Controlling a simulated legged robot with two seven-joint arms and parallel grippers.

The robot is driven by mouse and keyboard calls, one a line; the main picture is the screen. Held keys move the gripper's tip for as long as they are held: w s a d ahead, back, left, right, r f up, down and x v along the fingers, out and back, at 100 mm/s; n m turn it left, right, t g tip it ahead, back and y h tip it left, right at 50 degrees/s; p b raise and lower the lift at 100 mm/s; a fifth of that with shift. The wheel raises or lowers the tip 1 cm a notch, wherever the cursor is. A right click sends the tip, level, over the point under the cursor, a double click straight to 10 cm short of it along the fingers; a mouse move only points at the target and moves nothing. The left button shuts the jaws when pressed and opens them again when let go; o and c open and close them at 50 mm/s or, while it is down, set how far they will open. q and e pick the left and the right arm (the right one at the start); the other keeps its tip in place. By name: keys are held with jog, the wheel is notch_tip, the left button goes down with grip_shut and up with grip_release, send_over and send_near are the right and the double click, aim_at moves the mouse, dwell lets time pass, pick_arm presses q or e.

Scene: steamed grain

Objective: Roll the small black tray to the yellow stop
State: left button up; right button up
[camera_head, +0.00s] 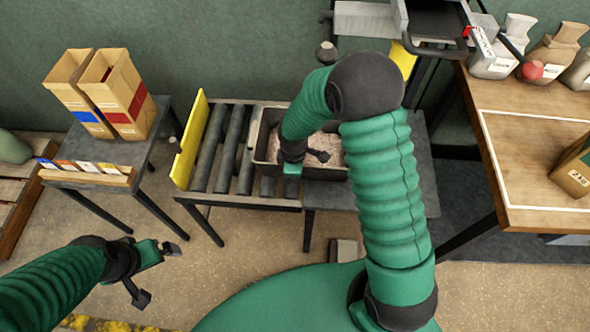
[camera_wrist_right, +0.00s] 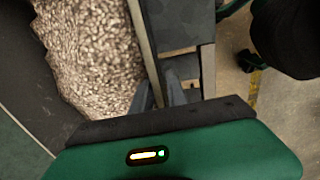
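The small black tray (camera_head: 259,143) is full of pale grain and sits on the right part of a short roller table. The yellow stop (camera_head: 190,139) is an upright plate at the left end of the rollers. Several bare rollers lie between tray and stop. My right gripper (camera_head: 291,176) points down at the tray's near wall. In the right wrist view its fingers (camera_wrist_right: 162,96) are on either side of the tray's rim (camera_wrist_right: 146,45); whether they press on it is not clear. My left gripper (camera_head: 174,248) is open and empty over the floor, away from the table.
A small table (camera_head: 145,160) with paper bags (camera_head: 118,92) and a card rack (camera_head: 88,172) stands left of the stop. A wooden bench (camera_head: 535,160) with sacks is at the right. Machinery (camera_head: 420,25) hangs behind the tray. The rollers (camera_head: 232,142) left of the tray are clear.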

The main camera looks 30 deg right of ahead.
jog(key=shift+a+r, duration=0.1)
jog(key=shift+a, duration=0.3)
grip_shut()
jog(key=shift+d, duration=0.25)
dwell(0.5)
jog(key=shift+w+a, duration=0.6)
jog(key=shift+a, duration=0.45)
jog(key=shift+w+a, duration=0.55)
jog(key=shift+a, duration=0.45)
jog(key=shift+w+a, duration=0.6)
jog(key=shift+a, duration=0.45)
jog(key=shift+w+a+f+p, duration=0.1)
jog(key=shift+w+a, duration=0.45)
jog(key=shift+a, duration=0.45)
jog(key=shift+w+a+f+p, duration=0.1)
jog(key=shift+w+a, duration=0.5)
jog(key=shift+a, duration=0.4)
jog(key=shift+w+a+p, duration=0.1)
jog(key=shift+w+a, duration=0.45)
jog(key=shift+a, duration=0.45)
